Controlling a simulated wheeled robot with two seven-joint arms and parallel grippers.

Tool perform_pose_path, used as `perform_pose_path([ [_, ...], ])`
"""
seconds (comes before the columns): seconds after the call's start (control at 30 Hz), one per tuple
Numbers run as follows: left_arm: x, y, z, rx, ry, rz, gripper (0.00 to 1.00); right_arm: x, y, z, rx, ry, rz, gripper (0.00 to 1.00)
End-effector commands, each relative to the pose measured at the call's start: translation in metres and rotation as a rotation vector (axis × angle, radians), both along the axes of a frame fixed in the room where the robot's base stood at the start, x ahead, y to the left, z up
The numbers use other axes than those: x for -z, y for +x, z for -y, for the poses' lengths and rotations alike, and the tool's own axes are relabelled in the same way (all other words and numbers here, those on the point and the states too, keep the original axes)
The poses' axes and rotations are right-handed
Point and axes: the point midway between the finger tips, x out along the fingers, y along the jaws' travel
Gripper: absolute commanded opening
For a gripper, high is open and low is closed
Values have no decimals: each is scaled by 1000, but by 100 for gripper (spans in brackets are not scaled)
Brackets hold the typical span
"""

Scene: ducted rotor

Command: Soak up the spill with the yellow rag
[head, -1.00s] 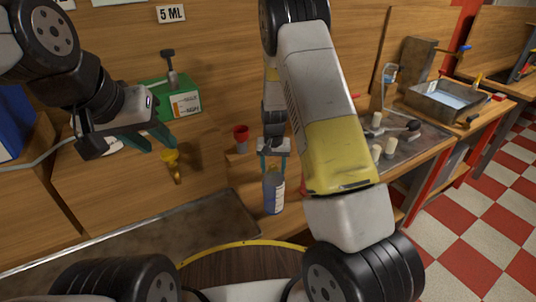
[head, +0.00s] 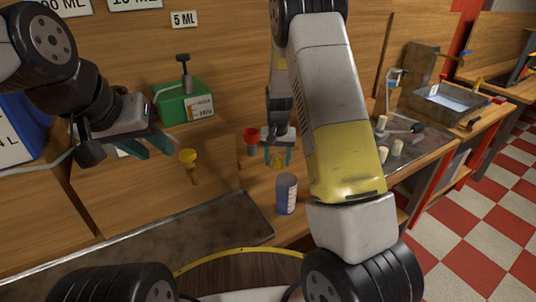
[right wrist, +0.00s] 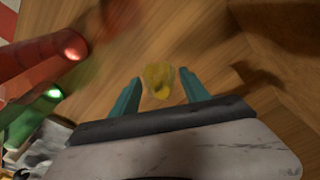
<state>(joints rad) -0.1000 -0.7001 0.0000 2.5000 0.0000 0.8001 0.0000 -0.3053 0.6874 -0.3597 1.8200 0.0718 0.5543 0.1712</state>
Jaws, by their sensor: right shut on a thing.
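My right gripper (head: 277,160) is over the wooden bench, behind the blue-and-white bottle, with its teal fingers pointing down. It is shut on a small crumpled yellow thing, which looks like the yellow rag (right wrist: 158,80). The rag shows between the fingertips in the right wrist view and as a small yellow patch in the head view. My left gripper (head: 152,143) is at the left, above the bench, with its fingers apart and nothing seen between them. I cannot make out the spill for certain in either view.
The bottle (head: 287,194) stands in front of my right gripper. A red cup (head: 251,139) is left of it. A yellow funnel-like piece (head: 189,160) and a green box (head: 184,104) are near my left gripper.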

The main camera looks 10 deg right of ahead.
Motion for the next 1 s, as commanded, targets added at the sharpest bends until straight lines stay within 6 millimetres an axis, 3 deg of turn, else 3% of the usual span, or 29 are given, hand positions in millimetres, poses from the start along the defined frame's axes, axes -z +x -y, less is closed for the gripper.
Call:
perform_pose_path([
  [0.27,0,0,0,0,0,0,36,-22,1,8,1,0,2,10],
  [0.83,0,0,0,0,0,0,36,-23,0,8,0,0,1,10],
  [1.0,0,0,0,0,0,0,36,-36,2,8,0,1,4,10],
])
